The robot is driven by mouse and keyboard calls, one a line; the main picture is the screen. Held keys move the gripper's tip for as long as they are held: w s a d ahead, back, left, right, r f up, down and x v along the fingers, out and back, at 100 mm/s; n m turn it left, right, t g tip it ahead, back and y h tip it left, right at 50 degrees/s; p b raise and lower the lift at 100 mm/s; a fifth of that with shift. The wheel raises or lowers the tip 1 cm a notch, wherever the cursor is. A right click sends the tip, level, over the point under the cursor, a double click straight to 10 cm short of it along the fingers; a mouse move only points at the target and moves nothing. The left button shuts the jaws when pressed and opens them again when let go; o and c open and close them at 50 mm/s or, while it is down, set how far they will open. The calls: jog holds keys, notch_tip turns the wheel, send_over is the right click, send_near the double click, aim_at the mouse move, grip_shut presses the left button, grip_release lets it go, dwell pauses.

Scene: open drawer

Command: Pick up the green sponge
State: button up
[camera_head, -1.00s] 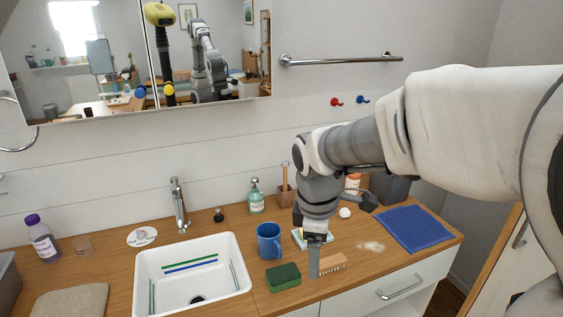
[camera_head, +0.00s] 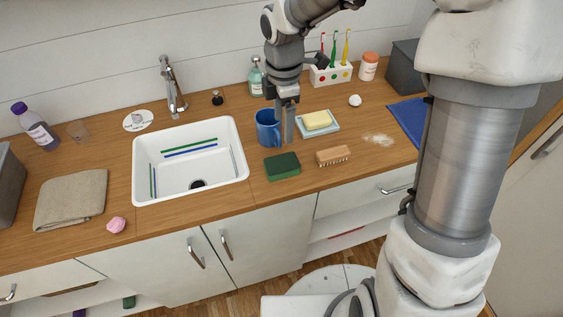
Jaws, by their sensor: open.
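The green sponge (camera_head: 282,166) lies flat on the wooden counter, right of the sink and in front of the blue mug. My gripper (camera_head: 287,136) points down above the counter, behind the sponge and at the right side of the blue mug (camera_head: 266,130). It is open and holds nothing; the gap between its fingers is hard to see from this side. The sponge is fully in view and apart from the gripper.
A wooden brush (camera_head: 333,156) lies right of the sponge. A dish with yellow soap (camera_head: 317,120) is behind it. The white sink (camera_head: 140,172) is left. A toothbrush holder (camera_head: 331,75) stands at the back. The counter in front of the sponge is clear.

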jog(key=b, duration=0.1)
send_near(282, 162)
notch_tip(282, 162, down, 5)
jog(key=shift+d+f, duration=0.1)
jog(key=shift+d, duration=0.05)
notch_tip(282, 162, down, 5)
jog(key=shift+f+b, duration=0.1)
jog(key=shift+b, duration=0.25)
jog(key=c, duration=1)
jog(key=shift+o, duration=0.2)
jog(key=shift+r, duration=0.25)
